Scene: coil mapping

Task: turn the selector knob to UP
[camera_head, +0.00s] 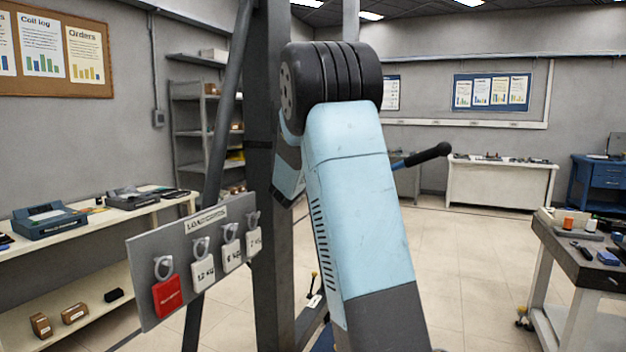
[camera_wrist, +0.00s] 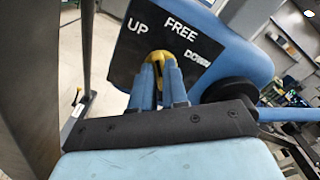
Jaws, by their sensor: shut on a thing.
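The selector knob (camera_wrist: 158,57) is yellow and stands on a black panel (camera_wrist: 125,58) in the wrist view. White labels UP, FREE and DOWN run from left to right across the panel. My gripper (camera_wrist: 159,74) is shut on the knob, with one blue finger on each side of it. The knob's visible end lies below and between UP and FREE; its exact setting I cannot tell, as the fingers cover part of it. In the head view my arm hides the gripper, the knob and the panel.
The panel sits on a blue housing (camera_wrist: 235,50) with a dark round part (camera_wrist: 230,91) beside it. In the head view, a dark post (camera_head: 272,200) and a grey board (camera_head: 150,250) with hanging tags stand left of my arm. A black-gripped lever (camera_head: 428,156) sticks out right.

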